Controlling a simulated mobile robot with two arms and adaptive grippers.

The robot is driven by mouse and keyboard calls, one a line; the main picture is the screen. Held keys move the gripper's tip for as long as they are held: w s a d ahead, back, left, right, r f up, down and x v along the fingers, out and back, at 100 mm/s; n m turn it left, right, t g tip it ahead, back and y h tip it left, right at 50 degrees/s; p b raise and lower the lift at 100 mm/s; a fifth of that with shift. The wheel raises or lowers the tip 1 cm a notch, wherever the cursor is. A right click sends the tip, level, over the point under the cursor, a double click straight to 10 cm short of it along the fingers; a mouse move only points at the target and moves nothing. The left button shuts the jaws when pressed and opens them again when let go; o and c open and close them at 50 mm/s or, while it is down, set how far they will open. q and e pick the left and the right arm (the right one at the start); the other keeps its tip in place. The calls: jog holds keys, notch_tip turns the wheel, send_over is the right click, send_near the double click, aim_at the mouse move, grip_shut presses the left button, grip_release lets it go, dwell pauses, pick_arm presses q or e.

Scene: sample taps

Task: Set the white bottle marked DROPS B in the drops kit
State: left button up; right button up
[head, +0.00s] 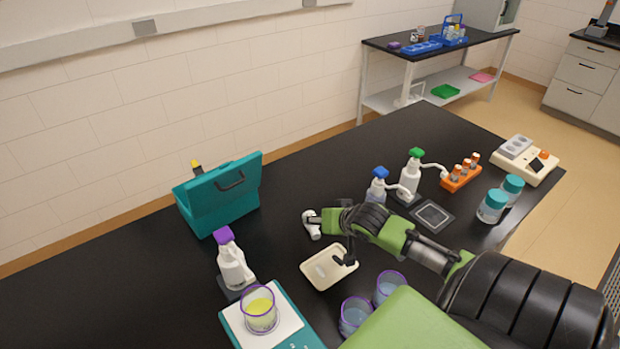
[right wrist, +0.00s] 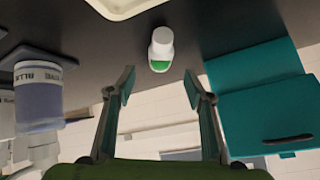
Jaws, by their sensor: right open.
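A small white bottle (head: 312,226) is on the black bench just left of my right gripper (head: 338,232). In the right wrist view the white bottle (right wrist: 161,45) shows a green patch; I cannot read its marking. It is ahead of the open fingers (right wrist: 158,88), roughly centred between them and apart from them. A teal case (head: 217,208) with a dark handle stands farther left on the bench; it also shows in the right wrist view (right wrist: 270,112). I cannot see inside it or confirm that it is the drops kit. My left gripper is out of view.
A cream tray (head: 318,272) lies just in front of my right gripper. A purple-capped wash bottle (head: 232,264), a balance with a beaker (head: 261,315) and two purple-rimmed beakers (head: 355,318) stand nearby. Blue-capped (head: 377,187) and green-capped bottles (head: 411,175) stand behind my arm.

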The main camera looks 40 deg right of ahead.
jog(key=shift+p+x, duration=0.65)
jog(key=shift+x, duration=2.1)
jog(key=shift+s+a+f, duration=0.1)
jog(key=shift+a+f, duration=0.05)
jog(key=c, duration=1.3)
